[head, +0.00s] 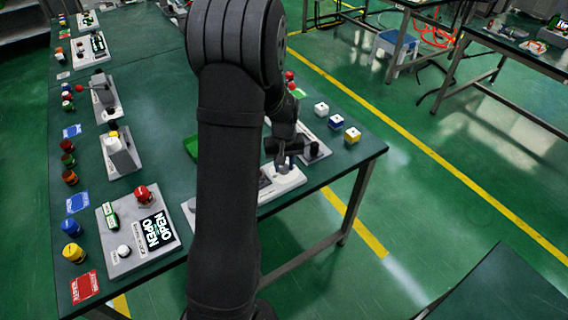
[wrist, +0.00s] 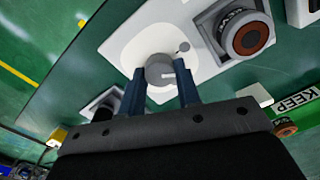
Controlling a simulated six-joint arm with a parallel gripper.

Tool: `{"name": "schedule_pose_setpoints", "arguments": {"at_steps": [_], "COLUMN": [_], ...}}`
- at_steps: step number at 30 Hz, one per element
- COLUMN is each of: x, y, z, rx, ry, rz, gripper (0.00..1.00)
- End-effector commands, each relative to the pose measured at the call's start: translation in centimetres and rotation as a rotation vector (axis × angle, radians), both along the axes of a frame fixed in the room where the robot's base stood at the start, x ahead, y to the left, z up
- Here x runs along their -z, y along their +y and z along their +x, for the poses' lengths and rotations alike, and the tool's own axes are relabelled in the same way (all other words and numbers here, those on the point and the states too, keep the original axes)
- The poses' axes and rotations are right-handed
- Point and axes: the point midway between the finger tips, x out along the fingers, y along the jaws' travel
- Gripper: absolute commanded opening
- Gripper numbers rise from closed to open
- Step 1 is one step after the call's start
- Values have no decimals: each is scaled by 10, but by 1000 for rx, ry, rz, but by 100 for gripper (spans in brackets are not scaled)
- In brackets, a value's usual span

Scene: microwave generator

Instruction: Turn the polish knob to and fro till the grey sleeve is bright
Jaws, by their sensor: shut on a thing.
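My gripper (wrist: 159,80) has its two dark blue fingers on either side of a round grey knob (wrist: 160,66) with a white pointer line, and is shut on it. The knob stands on a white panel (wrist: 128,45), beside a small grey button. To its right in the wrist view is a dark grey round collar (wrist: 231,24) with a brown-red centre; I cannot tell whether this is the sleeve. In the head view my gripper (head: 284,153) is over the white panel (head: 290,181) near the table's right edge. My arm hides part of that panel.
On the dark green table (head: 155,75), a grey board (head: 115,262) with a red knob and an OPEN sign stands at the front left. White, blue and yellow cubes (head: 336,122) lie beyond my gripper. Several coloured knobs line the left edge.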

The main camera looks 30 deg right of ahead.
Motion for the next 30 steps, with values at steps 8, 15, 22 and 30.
{"name": "schedule_pose_setpoints", "arguments": {"at_steps": [8, 15, 22, 30], "x": [-1, -1, -1, -1], "y": [0, 0, 0, 0], "z": [0, 0, 0, 0], "rx": [-121, -159, -161, -161], "ry": [-1, -1, -1, -1], "rz": [-1, -1, -1, -1], "gripper": [8, 8, 8, 52]}}
